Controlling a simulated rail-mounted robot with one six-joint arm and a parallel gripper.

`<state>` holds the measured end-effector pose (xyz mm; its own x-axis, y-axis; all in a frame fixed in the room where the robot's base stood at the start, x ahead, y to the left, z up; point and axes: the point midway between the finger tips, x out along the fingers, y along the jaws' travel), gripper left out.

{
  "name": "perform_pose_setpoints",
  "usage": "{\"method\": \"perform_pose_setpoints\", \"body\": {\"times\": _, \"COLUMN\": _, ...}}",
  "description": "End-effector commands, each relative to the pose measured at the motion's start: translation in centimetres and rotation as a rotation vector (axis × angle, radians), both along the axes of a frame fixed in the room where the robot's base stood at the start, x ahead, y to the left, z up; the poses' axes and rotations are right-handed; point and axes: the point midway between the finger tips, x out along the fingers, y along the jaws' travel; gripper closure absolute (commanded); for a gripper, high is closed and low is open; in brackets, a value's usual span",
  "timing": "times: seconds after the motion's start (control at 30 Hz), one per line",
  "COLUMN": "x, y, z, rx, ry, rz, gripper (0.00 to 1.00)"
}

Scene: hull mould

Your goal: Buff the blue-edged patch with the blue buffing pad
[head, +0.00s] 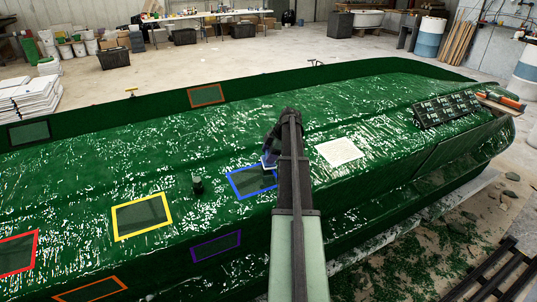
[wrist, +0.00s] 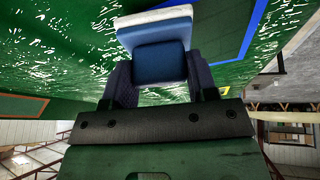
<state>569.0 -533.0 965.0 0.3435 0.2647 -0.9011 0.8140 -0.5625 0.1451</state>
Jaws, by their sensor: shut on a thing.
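The blue-edged patch (head: 247,184) is a dull dark green rectangle with a bright blue border on the glossy green hull mould. My gripper (head: 271,150) is over the patch's right upper part and shut on the blue buffing pad (head: 269,164). In the wrist view the pad (wrist: 158,62) sits between the two dark fingers, a blue block with a paler blue and white layer at its far end. The blue border (wrist: 250,32) also shows there, right of the pad. My arm stands close to the patch's right end. I cannot tell whether the pad touches the surface.
Other patches lie on the hull: yellow-edged (head: 143,216), purple-edged (head: 216,246), red-edged (head: 16,254) and orange-edged (head: 206,95). A dark green knob (head: 197,185) stands left of the blue-edged patch. A white rectangle (head: 340,151) lies to the right. A dark vented panel (head: 447,110) is farther right.

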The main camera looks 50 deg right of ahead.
Motion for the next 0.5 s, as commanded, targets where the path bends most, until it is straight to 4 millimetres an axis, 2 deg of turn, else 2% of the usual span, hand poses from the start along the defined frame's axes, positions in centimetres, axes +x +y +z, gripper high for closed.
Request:
{"method": "perform_pose_setpoints", "body": {"times": 0.03, "x": -0.1, "y": 0.1, "z": 1.5, "rx": 0.000, "ry": 0.000, "rz": 0.000, "gripper": 0.66}}
{"method": "perform_pose_setpoints", "body": {"times": 0.3, "x": -0.6, "y": 0.3, "z": 5.0, "rx": 0.001, "ry": -0.001, "rz": 0.000, "gripper": 0.66}}
{"method": "perform_pose_setpoints", "body": {"times": 0.4, "x": -0.7, "y": 0.3, "z": 5.7, "rx": 0.001, "ry": -0.001, "rz": 0.000, "gripper": 0.66}}
{"method": "perform_pose_setpoints", "body": {"times": 0.5, "x": -0.8, "y": 0.3, "z": 5.6, "rx": 0.001, "ry": -0.001, "rz": 0.000, "gripper": 0.66}}
